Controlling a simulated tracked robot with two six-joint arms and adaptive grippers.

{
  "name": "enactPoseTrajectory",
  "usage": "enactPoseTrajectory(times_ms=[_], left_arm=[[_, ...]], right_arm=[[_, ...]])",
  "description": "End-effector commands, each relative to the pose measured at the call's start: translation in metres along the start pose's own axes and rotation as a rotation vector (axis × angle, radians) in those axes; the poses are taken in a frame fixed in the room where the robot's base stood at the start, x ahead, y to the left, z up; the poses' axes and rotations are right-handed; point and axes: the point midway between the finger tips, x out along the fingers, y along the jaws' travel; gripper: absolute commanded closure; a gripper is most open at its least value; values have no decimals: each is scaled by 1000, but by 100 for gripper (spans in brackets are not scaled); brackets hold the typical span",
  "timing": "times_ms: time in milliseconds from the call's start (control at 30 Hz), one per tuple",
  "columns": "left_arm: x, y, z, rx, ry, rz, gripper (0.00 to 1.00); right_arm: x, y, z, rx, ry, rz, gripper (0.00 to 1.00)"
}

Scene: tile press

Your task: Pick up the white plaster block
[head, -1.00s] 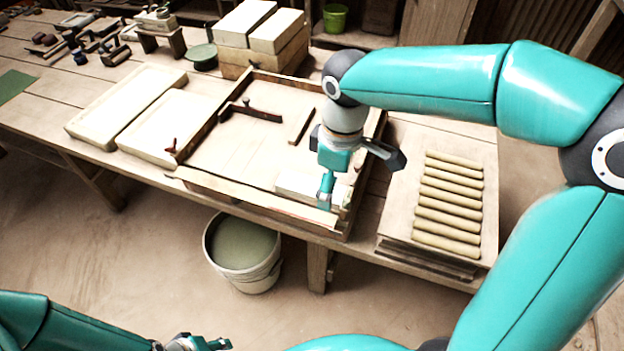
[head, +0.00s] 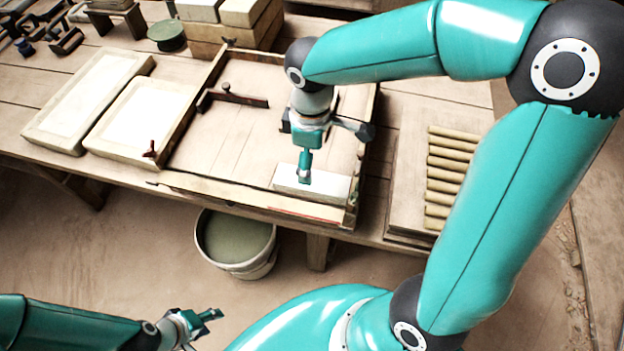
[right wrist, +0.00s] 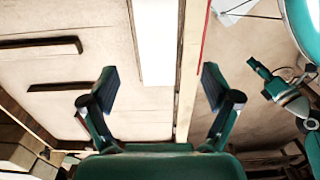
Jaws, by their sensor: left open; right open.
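The white plaster block (head: 330,188) lies in the near right corner of the wooden frame (head: 195,193) on the bench. My right gripper (head: 304,178) points down at the block and covers part of its left half in the head view. In the right wrist view the open fingers of my right gripper (right wrist: 161,88) are empty. The white block (right wrist: 157,42) shows ahead between them, beside the frame's edge strip. I cannot tell the exact height of the fingers above it. My left gripper (head: 209,317) is open and empty, low at the left, away from the bench.
A dark bar with a knob (head: 232,99) lies inside the frame. Two pale slabs (head: 85,100) lie left of it. A board with several clay rolls (head: 442,180) lies to its right. A bucket (head: 237,245) stands on the floor before the bench.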

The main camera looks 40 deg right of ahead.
Motion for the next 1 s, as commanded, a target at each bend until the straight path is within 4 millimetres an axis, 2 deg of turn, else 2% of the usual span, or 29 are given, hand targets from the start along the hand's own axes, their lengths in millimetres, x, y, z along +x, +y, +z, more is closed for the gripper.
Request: enactPoseTrajectory(times_ms=[100, 433, 700, 1000], left_arm=[[1, 0, 0, 0, 0, 0, 55], [-1, 0, 0, 0, 0, 0, 55], [-3, 1, 0, 0, 1, 0, 55], [-3, 1, 0, 0, 0, 0, 55]], right_arm=[[22, 0, 2, 3, -4, -2, 12], [45, 2, 2, 5, -3, -3, 12], [82, 6, 2, 4, -3, -3, 12], [88, 6, 1, 5, 1, 0, 12]])
